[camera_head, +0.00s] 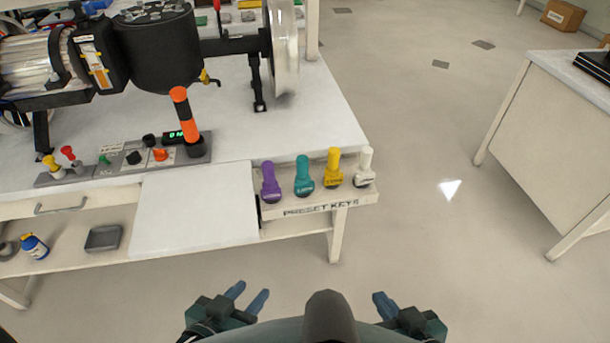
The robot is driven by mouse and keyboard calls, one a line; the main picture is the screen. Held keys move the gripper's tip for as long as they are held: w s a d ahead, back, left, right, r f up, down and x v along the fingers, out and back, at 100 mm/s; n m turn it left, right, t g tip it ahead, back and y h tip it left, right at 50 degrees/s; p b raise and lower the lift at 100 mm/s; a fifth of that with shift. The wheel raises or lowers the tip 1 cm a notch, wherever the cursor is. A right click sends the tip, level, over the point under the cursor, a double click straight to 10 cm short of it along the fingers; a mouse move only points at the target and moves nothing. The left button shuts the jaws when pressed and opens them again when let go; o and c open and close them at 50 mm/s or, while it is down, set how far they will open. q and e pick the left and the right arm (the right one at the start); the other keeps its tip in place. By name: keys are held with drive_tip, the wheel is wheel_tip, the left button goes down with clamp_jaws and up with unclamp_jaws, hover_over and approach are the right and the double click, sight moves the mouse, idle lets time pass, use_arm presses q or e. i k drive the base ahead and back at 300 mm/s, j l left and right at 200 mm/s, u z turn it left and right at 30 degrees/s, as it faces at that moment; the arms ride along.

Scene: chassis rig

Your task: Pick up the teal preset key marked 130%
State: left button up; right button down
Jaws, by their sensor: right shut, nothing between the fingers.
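The teal preset key (303,173) stands upright in the rack (310,208) labelled "PRESET KEYS" at the bench's front right. Its marking is too small to read. A purple key (269,182) stands to its left, and a yellow key (333,167) and a white key (365,166) to its right. My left gripper (247,294) is low in the picture, in front of the bench, with its fingers apart and empty. My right gripper (382,303) is also low, to the right, shut and empty. Both are well apart from the keys.
The bench (320,122) carries a motor-like machine with a wheel (283,50). A control panel (125,160) with an orange-and-black lever (186,118) lies near the front edge. Open floor lies right, before another table (555,140).

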sight(303, 186)
drive_tip(key=z, duration=1.2)
drive_tip(key=k+j+z, duration=0.55)
drive_tip(key=j, duration=0.15)
drive_tip(key=i+j, duration=0.1)
drive_tip(key=j, duration=0.45)
